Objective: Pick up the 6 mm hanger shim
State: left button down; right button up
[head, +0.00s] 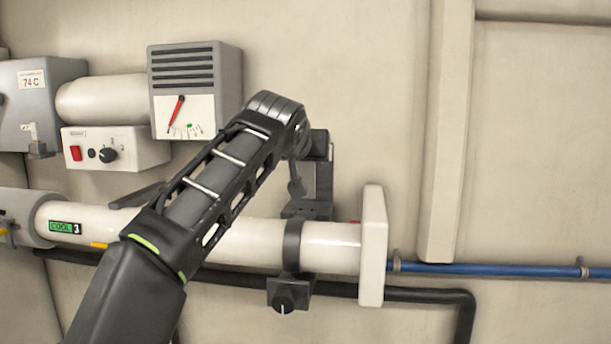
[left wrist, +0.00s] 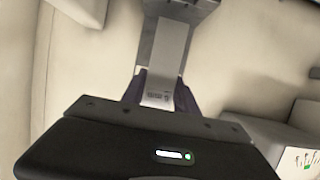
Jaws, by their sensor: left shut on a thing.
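In the left wrist view my left gripper (left wrist: 160,92) is shut on a pale grey flat strip, the shim (left wrist: 169,50), with small unreadable print near its held end. The strip extends away from the fingers toward a darker grey block (left wrist: 147,32); I cannot tell whether they touch. In the head view my left arm reaches up and bends down near the dark pipe hanger (head: 292,245), which clasps the white pipe. The fingers and the shim cannot be made out there. My right gripper is in neither view.
The white pipe (head: 330,245) ends at a white flange (head: 373,245). A blue pipe (head: 490,269) and black hose (head: 400,294) run along the wall. A grey gauge box (head: 225,90) and white switch box (head: 85,155) are at upper left.

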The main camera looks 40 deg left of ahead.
pick_arm(q)
notch_tip(320, 180, up, 3)
jog(key=shift+s+p, duration=0.1)
jog(key=shift+p, duration=0.2)
jog(key=s+d+b, duration=0.3)
jog(key=s+d, duration=0.1)
jog(key=s, duration=0.4)
jog(key=s+d+b, duration=0.3)
jog(key=s+d, duration=0.2)
jog(key=s, duration=0.4)
jog(key=shift+d+f, duration=0.2)
jog(key=shift+d, duration=0.05)
